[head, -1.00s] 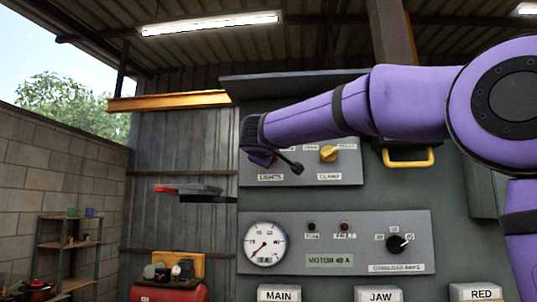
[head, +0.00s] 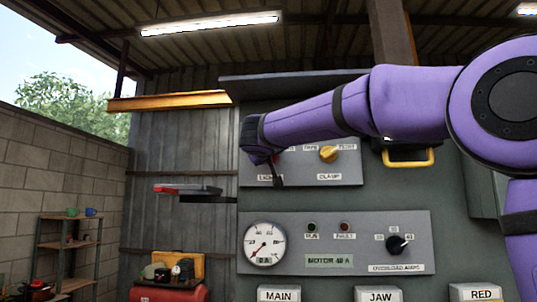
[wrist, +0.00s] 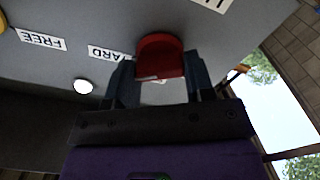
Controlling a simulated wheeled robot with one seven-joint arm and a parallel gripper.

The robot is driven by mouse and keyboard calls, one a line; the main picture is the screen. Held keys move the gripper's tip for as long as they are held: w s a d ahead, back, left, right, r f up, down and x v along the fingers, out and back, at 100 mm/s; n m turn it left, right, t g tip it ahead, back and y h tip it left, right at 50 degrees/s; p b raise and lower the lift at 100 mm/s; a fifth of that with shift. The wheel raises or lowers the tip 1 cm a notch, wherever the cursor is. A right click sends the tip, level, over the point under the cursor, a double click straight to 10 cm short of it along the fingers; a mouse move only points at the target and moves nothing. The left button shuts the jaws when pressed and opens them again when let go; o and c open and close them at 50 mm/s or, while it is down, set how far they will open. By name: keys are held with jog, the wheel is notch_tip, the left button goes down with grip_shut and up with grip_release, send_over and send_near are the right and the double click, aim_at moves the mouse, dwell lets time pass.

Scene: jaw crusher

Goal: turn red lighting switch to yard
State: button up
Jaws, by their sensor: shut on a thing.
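The red lighting switch (wrist: 161,57) is a rounded red knob on the grey panel in the wrist view. My gripper (wrist: 158,76) has one finger on each side of it and is shut on it. A YARD label (wrist: 108,53) is just left of the knob, and a partly cut-off label (wrist: 212,4) is above right. In the head view my gripper (head: 274,168) is at the left end of the upper panel, covering most of the switch and part of the LIGHTS label. The knob's pointer direction cannot be told.
The yellow clamp knob (head: 328,154) is to the right on the same panel. A yellow handle (head: 408,158) is farther right. Below is the motor panel (head: 333,226) with a gauge (head: 265,244) and a black dial (head: 396,244). A red-ended lever (head: 186,190) sticks out to the left.

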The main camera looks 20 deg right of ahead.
jog(key=shift+f, duration=0.15)
jog(key=o, duration=0.9)
jog(key=v, duration=1.1)
jog(key=shift+d, duration=0.1)
